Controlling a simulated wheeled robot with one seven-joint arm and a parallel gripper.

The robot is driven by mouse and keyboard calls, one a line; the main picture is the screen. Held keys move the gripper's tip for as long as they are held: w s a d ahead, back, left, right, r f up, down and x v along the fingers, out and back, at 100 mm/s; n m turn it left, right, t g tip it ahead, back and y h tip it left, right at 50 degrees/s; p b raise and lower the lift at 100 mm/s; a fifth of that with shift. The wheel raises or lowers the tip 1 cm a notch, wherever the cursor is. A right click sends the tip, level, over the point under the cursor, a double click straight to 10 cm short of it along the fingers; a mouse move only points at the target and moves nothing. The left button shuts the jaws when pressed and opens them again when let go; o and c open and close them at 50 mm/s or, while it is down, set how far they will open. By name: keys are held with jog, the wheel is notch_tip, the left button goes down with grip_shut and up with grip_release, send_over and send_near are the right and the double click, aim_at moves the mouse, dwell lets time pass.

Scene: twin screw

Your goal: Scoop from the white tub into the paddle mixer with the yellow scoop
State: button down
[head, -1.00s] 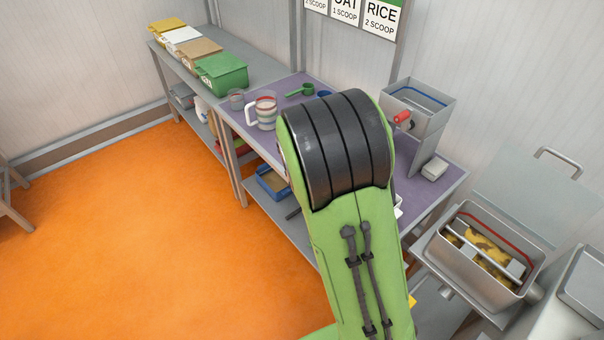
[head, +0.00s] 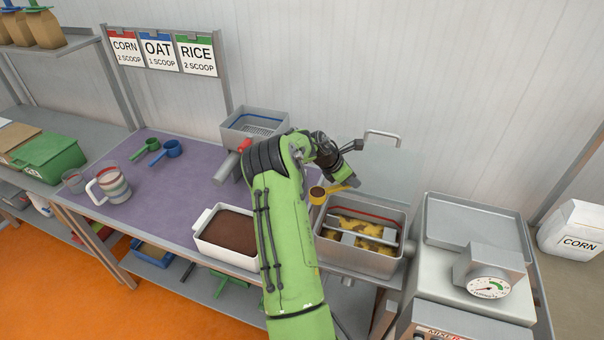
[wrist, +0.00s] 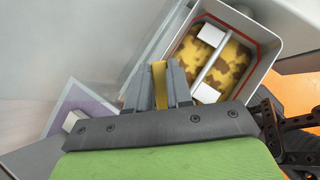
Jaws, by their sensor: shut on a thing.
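My gripper (head: 350,180) is shut on the handle of the yellow scoop (head: 318,198). The scoop's cup shows brown material inside. It is held near the back left corner of the paddle mixer (head: 335,252). In the wrist view the yellow handle (wrist: 159,82) stands between the fingers, and the cup is hidden. The mixer (wrist: 272,40) is an open steel box with a red line inside, paddles and yellow feed with brown patches. The white tub (head: 202,218), full of brown material, stands left of the mixer, partly behind my arm.
The mixer's raised lid (head: 378,165) stands behind it. A steel unit with a dial (head: 488,288) is at the right. A hopper with a red handle (head: 255,122), blue and green scoops and a jug (head: 112,186) are on the purple bench top (head: 190,185).

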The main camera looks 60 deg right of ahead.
jog(key=s+d+f+m+g+y, duration=0.1)
jog(key=s+d+f+m, duration=0.15)
jog(key=s, duration=0.65)
jog(key=s+d+f+m+g+y, duration=0.1)
jog(key=s+d+f+m+y, duration=0.2)
jog(key=s, duration=0.5)
jog(key=a+r+h+b, duration=0.1)
jog(key=h+b, duration=0.1)
jog(key=b, duration=0.3)
jog(key=a+r+m+g+h+b, duration=0.1)
jog(key=h+b, duration=0.2)
jog(key=b, duration=0.2)
jog(key=a+r+m+h+b, duration=0.1)
jog(key=h+b, duration=0.2)
jog(key=b, duration=0.2)
jog(key=shift+a+r+m+g, duration=0.25)
jog(key=shift+a+r+g, duration=0.1)
jog(key=shift+g, duration=0.05)
jog(key=shift+a+b, duration=0.1)
jog(key=shift+b, duration=0.4)
